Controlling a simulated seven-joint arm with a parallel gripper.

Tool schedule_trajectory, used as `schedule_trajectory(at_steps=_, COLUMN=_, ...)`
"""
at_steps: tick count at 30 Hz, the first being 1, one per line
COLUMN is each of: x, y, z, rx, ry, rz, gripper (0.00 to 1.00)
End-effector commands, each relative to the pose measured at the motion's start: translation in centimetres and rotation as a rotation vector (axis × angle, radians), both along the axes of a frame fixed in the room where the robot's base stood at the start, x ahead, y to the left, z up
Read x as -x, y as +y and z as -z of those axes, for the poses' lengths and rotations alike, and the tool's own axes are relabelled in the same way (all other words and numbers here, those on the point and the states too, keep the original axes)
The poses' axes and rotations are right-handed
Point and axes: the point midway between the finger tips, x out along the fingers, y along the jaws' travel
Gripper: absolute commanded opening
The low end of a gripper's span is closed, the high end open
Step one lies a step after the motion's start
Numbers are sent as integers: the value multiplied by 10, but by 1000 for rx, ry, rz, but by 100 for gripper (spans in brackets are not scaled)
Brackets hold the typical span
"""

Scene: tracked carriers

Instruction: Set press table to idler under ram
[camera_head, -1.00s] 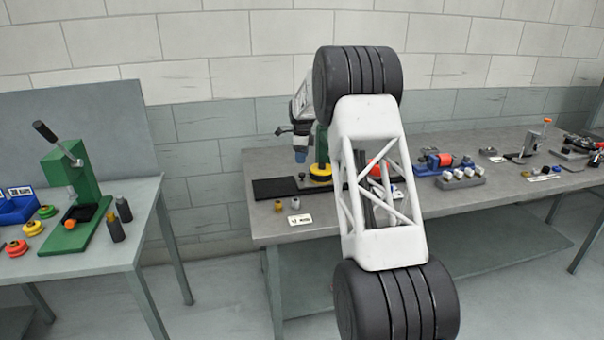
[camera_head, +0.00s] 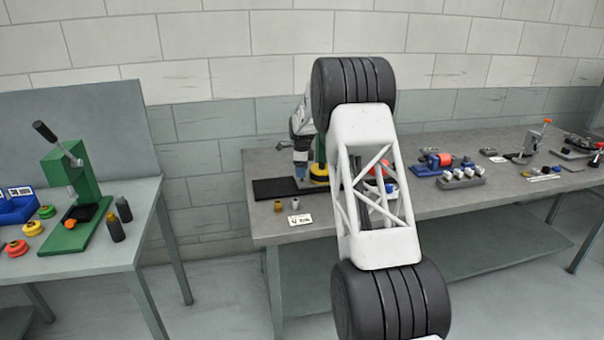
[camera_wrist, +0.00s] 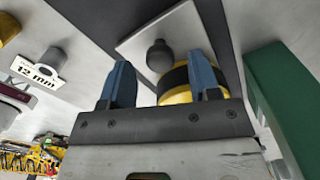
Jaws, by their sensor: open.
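In the wrist view, a light metal plate, which looks like the press table (camera_wrist: 135,47), carries a dark round knob (camera_wrist: 160,55). The yellow and black idler (camera_wrist: 180,82) stands behind my right finger and is partly hidden. My gripper (camera_wrist: 158,78) is open, its two blue fingers on either side of the knob's line of sight; I cannot tell whether they touch it. In the head view my gripper (camera_head: 300,173) is low over the bench, just left of the yellow idler (camera_head: 319,172). The green press frame (camera_wrist: 275,100) is at the right; my arm hides most of it in the head view.
A "12 mm" label (camera_wrist: 38,71) and small grey and yellow parts lie near the plate. A dark mat (camera_head: 275,188) lies at the bench's left end. Fixtures (camera_head: 460,179) stand farther right. Another green press (camera_head: 75,190) stands on the separate left bench.

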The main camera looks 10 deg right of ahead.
Motion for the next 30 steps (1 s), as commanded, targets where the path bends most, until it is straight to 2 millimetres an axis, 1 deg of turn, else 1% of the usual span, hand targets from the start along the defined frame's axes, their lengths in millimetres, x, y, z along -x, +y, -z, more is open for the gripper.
schedule_trajectory(at_steps=1, x=0, y=0, z=5, rx=0, ry=2, rz=0, gripper=57)
schedule_trajectory(at_steps=3, x=0, y=0, z=10, rx=0, ry=1, rz=0, gripper=57)
schedule_trajectory(at_steps=6, x=0, y=0, z=13, rx=0, ry=0, rz=0, gripper=57)
schedule_trajectory(at_steps=15, x=0, y=0, z=14, rx=0, ry=0, rz=0, gripper=57)
schedule_trajectory(at_steps=17, x=0, y=0, z=14, rx=0, ry=0, rz=0, gripper=49)
schedule_trajectory(at_steps=21, x=0, y=0, z=14, rx=0, ry=0, rz=0, gripper=27)
schedule_trajectory(at_steps=26, x=0, y=0, z=14, rx=0, ry=0, rz=0, gripper=3)
schedule_trajectory(at_steps=27, x=0, y=0, z=14, rx=0, ry=0, rz=0, gripper=0)
schedule_trajectory(at_steps=30, x=0, y=0, z=14, rx=0, ry=0, rz=0, gripper=0)
